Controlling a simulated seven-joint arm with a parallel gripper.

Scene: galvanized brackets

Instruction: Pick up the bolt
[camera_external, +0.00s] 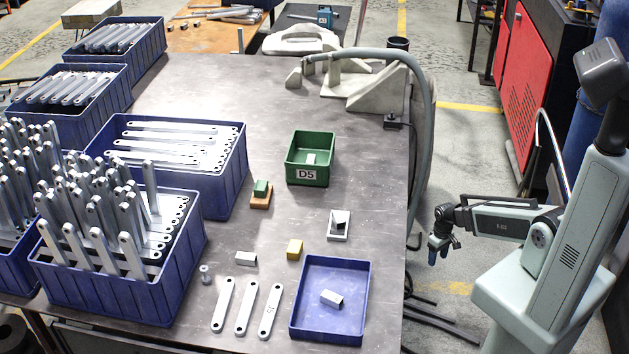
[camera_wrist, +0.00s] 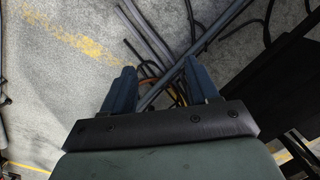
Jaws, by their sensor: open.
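A small grey cylindrical piece (camera_external: 205,273), which looks like the bolt, stands on the metal table left of the flat brackets; it is too small to be sure. My gripper (camera_external: 439,249) hangs off the table's right edge, far to the right of that piece. In the wrist view my gripper (camera_wrist: 162,80) shows two blue fingers spread apart with nothing between them. The bolt is not visible in the wrist view, which shows floor and cables.
A blue tray (camera_external: 364,310) holds a small metal block. A green bin (camera_external: 311,144) marked D5 stands farther back. Three loose brackets (camera_external: 245,307), a yellow block (camera_external: 295,250) and a grey block (camera_external: 246,259) lie nearby. A blue crate (camera_external: 115,291) of brackets borders the left.

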